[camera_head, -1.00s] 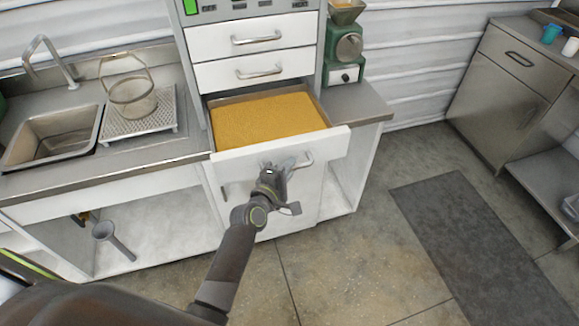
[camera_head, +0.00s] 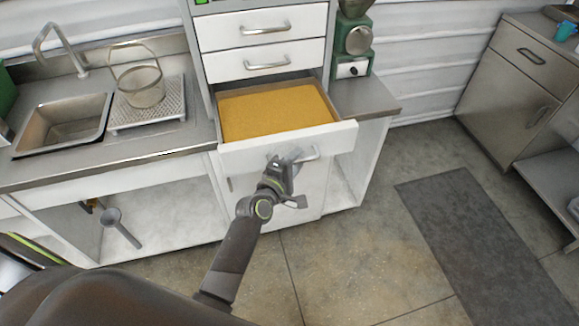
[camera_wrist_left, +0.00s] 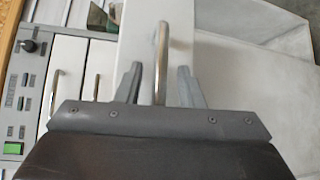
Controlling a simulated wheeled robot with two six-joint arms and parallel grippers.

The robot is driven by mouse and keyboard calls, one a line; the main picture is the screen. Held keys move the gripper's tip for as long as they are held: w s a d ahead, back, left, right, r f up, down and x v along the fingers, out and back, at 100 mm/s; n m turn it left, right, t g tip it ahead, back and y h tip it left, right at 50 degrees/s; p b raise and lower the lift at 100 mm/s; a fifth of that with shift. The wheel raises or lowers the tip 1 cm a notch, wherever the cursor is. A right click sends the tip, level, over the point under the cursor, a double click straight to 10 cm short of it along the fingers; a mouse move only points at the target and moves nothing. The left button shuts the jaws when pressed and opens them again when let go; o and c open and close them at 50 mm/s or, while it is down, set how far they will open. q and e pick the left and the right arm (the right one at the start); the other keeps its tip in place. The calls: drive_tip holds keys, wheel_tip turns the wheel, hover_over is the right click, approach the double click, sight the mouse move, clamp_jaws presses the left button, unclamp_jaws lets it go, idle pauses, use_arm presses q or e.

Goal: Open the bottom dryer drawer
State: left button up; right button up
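The bottom dryer drawer (camera_head: 335,139) is pulled out of the white cabinet, and yellow grain-like material (camera_head: 275,112) fills its tray. Its metal bar handle (camera_head: 308,153) is on the drawer's front face. My left gripper (camera_head: 288,164) is in front of that face, partly covering the handle. In the left wrist view the handle (camera_wrist_left: 160,62) stands between the two spread fingers of my left gripper (camera_wrist_left: 159,84), with a gap on each side. My right gripper is not in view.
Two shut drawers (camera_head: 262,62) are above the open one. A sink (camera_head: 62,125) and a basket (camera_head: 140,88) are at the left. A green machine (camera_head: 354,50) stands on the counter to the right. A dark mat (camera_head: 475,235) lies on the open floor.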

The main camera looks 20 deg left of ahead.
use_arm(q)
drive_tip(key=b+v, duration=0.3)
drive_tip(key=v, duration=1.4)
drive_tip(key=shift+s, duration=0.2)
drive_tip(key=shift+f, duration=0.1)
drive_tip(key=s+a+f+m+g+y, duration=0.1)
drive_tip(key=s+f+m+g, duration=0.15)
drive_tip(key=f, duration=0.85)
drive_tip(key=s+a+f+m+g+y, duration=0.1)
drive_tip(key=s+f+m+g, duration=0.15)
drive_tip(key=f, duration=0.85)
drive_tip(key=s+a+f+m+g+y, duration=0.1)
drive_tip(key=s+a+f+m+g, duration=0.15)
drive_tip(key=f, duration=0.75)
drive_tip(key=s+a+f+m+g, duration=0.2)
drive_tip(key=s+f, duration=0.3)
drive_tip(key=s, duration=0.3)
drive_tip(key=s+a+f+m+g+y, duration=0.1)
drive_tip(key=s+a+f+m+g, duration=0.1)
drive_tip(key=s+f, duration=0.4)
drive_tip(key=s+a+f+m+g, duration=0.2)
drive_tip(key=s+f+m, duration=0.3)
drive_tip(key=s, duration=0.6)
drive_tip(key=shift+s+f+g, duration=0.4)
drive_tip(key=shift+f+g, duration=0.25)
drive_tip(key=shift+a, duration=0.1)
